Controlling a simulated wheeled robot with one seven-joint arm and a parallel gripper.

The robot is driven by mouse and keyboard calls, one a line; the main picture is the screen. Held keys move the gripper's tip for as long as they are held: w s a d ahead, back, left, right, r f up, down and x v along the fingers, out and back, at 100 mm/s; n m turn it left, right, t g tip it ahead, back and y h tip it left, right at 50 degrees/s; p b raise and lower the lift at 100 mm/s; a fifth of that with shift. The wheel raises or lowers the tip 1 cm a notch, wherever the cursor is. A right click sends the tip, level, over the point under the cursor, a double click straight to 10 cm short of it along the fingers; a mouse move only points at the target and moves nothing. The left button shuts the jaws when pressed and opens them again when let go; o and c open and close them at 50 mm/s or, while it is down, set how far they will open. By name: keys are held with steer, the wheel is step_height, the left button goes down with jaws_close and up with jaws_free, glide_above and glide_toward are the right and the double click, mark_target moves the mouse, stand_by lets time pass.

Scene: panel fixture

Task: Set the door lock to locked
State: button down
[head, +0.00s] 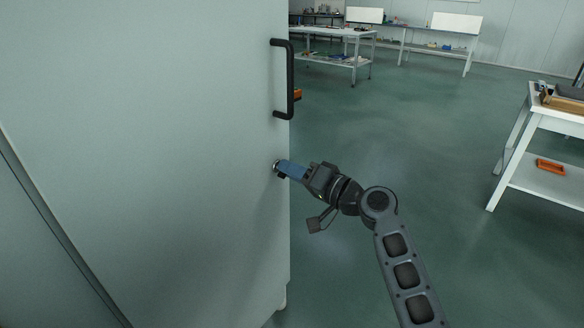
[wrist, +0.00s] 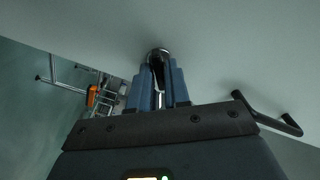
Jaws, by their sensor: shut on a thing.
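The door (head: 170,120) is a large pale grey-green panel filling the left of the head view. A black bar handle (head: 290,80) is on it near its right edge, and the handle also shows at the right of the wrist view (wrist: 278,120). Below the handle is the small round metal lock (head: 277,167), mostly hidden by my gripper. My gripper (head: 284,170) has blue fingers and is at the lock, shut on its turning part. In the wrist view the lock's round rim (wrist: 158,53) shows just beyond the fingertips. The lock's setting cannot be read.
A white workbench (head: 540,125) with an orange tray (head: 550,166) on its lower shelf stands at the right. More benches (head: 335,45) stand at the back. The green floor (head: 420,130) between is clear.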

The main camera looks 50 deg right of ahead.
steer(key=shift+d+f+m+p, duration=0.1)
steer(key=shift+m+p, duration=1.4)
steer(key=shift+m, duration=2.1)
steer(key=c, duration=1.2)
jaws_free()
steer(key=shift+s, duration=0.1)
steer(key=shift+s+d+b, duration=0.1)
steer(key=shift+s+b, duration=0.6)
steer(key=shift+s, duration=3.15)
